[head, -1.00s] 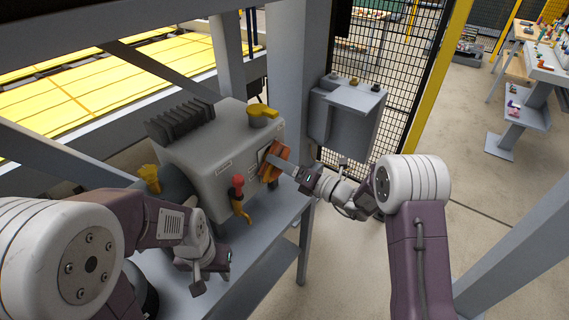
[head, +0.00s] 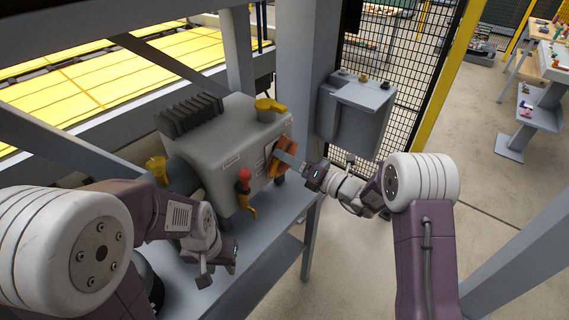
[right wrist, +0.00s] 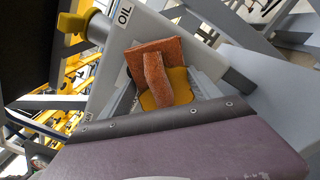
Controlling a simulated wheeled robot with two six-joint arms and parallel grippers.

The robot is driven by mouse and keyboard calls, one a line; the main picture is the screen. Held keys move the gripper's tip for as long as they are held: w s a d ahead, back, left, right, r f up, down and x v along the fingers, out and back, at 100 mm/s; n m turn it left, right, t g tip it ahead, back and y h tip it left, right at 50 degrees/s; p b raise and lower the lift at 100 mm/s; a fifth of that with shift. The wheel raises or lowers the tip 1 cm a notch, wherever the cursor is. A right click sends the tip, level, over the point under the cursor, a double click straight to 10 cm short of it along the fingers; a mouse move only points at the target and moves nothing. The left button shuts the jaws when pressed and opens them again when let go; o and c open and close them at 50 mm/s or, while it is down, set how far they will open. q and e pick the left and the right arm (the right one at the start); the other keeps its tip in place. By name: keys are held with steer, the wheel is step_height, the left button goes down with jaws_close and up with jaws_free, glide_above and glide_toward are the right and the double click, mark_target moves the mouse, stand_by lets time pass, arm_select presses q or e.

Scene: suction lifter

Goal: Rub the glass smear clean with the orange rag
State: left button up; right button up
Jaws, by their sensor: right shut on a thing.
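The orange rag (head: 279,167) is a folded pad with an upright grip ridge. It lies against the end face of the grey machine housing (head: 232,150). My right gripper (head: 290,161) is shut on the rag at that face. In the right wrist view the rag (right wrist: 154,67) covers part of an amber sight glass (right wrist: 178,88) beside an "OIL" label (right wrist: 124,15). I cannot make out the smear; the rag may hide it. My left gripper (head: 219,264) hangs above the bench, left of the rag and apart from it; its jaw opening is unclear.
A yellow handle (head: 268,105) tops the housing; a red-knobbed lever (head: 245,180) is on its front. The grey bench (head: 262,240) is bare in front. A grey control box (head: 355,115) and mesh fence (head: 405,75) stand behind my right arm. A steel post (head: 305,80) rises behind the housing.

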steer(key=shift+w+d, duration=0.2)
steer(key=shift+w, duration=0.05)
steer(key=shift+d, duration=0.1)
steer(key=shift+v, duration=2.85)
steer(key=shift+s, duration=0.1)
steer(key=p+v, duration=0.1)
steer(key=v, duration=0.2)
